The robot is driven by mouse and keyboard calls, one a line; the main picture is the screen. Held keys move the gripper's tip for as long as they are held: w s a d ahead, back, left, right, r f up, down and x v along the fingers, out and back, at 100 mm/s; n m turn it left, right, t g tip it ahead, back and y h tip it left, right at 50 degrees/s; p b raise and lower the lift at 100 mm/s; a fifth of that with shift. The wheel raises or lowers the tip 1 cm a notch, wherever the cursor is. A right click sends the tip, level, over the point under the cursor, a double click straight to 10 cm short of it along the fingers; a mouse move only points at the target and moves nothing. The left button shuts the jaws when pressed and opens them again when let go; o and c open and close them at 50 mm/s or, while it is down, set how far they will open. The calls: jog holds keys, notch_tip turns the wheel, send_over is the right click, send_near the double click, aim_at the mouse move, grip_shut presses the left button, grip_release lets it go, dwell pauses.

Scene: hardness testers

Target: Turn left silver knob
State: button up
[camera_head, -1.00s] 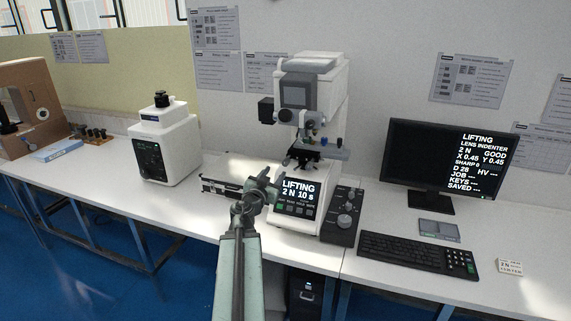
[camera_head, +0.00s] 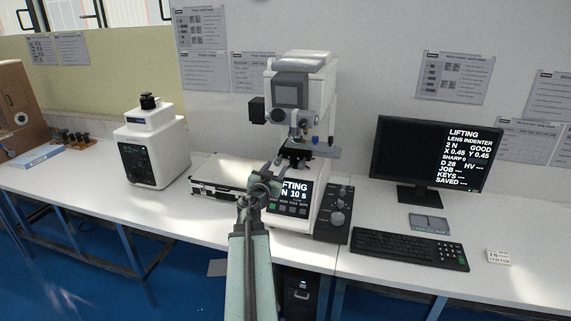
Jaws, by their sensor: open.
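A white hardness tester (camera_head: 306,85) stands at the middle of the bench, with a dark turret and a small stage (camera_head: 296,160) below its head. My gripper (camera_head: 268,180) is open and empty in front of the tester's lower left side. It covers the left part of the display (camera_head: 294,192). A black control box (camera_head: 331,222) at the tester's right carries round grey-silver knobs (camera_head: 337,217). My gripper is to the left of this box and apart from it. I cannot tell which knob is the left silver one; any knob behind my gripper is hidden.
A flat case (camera_head: 215,180) lies left of the tester, and a smaller white device (camera_head: 150,150) stands further left. A monitor (camera_head: 430,160), a keyboard (camera_head: 408,249) and a small grey pad (camera_head: 429,224) are on the right. The left bench front is clear.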

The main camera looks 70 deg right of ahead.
aim_at(277, 164)
jog(key=d, duration=0.3)
jog(key=shift+w+d, duration=0.35)
jog(key=shift+d, duration=0.35)
jog(key=shift+c, duration=0.3)
